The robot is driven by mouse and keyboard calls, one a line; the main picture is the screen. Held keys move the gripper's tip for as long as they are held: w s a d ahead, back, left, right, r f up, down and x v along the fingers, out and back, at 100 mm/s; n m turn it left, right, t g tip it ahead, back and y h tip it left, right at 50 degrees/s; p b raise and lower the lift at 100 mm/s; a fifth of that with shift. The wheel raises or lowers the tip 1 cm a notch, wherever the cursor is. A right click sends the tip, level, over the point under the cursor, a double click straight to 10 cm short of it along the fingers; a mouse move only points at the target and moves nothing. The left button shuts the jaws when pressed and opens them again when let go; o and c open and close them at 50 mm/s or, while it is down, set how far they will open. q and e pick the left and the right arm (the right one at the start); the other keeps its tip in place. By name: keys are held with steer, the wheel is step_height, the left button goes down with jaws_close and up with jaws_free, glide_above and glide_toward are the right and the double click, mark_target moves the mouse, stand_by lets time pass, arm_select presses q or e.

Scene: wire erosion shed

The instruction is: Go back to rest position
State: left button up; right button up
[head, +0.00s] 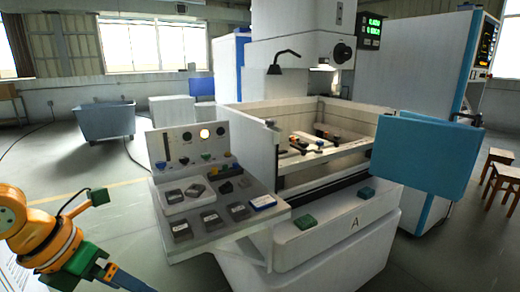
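My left arm, orange with green and blue parts, comes in at the lower left corner. Its blue end part (128,281), perhaps my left gripper, runs toward the bottom edge of the head view. I cannot make out two fingers there, or whether they are open or shut. Nothing held can be made out. The arm is over the floor, apart in the picture from the machine's sloping control panel (236,214). My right gripper is not in view.
A white erosion machine (352,224) fills the middle, its open tank (258,142) holding small parts. Dark and grey blocks lie on the panel. A blue door panel (425,158) juts right. A grey tub (105,121) and wooden stools (500,178) stand farther off. Floor at left is clear.

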arm_select(q)
steer(key=w+d+f+n+h, duration=0.3)
steer(key=w+d+n+h, duration=0.3)
steer(key=d+h, duration=0.65)
steer(key=w+a+f+n+t+y, duration=0.3)
steer(key=w+f+n+t, duration=0.4)
steer(key=f+n+t, duration=0.3)
steer(key=s+a+f+n+t+y, duration=0.1)
steer(key=a+f+n+y, duration=0.2)
steer(key=f+n, duration=0.3)
steer(key=a+f+n+y, duration=0.2)
steer(key=f+n+y, duration=0.2)
steer(key=f, duration=0.3)
steer(key=s+a+f+n+g+y, duration=0.3)
steer(key=s+f+n+g+y, duration=0.4)
steer(key=s+f, duration=1.35)
steer(key=s+d+f+n+g, duration=0.1)
steer(key=s+f+n+g, duration=0.1)
steer(key=s, duration=0.8)
steer(key=s+d+f+n+g, duration=0.1)
steer(key=s+f+g, duration=0.3)
steer(key=s, duration=0.6)
step_height(320, 180, down, 2)
steer(key=shift+s+d+f+n+g, duration=0.15)
steer(key=shift+s+n+g, duration=0.2)
steer(key=shift+n, duration=0.15)
steer(key=shift+h, duration=0.25)
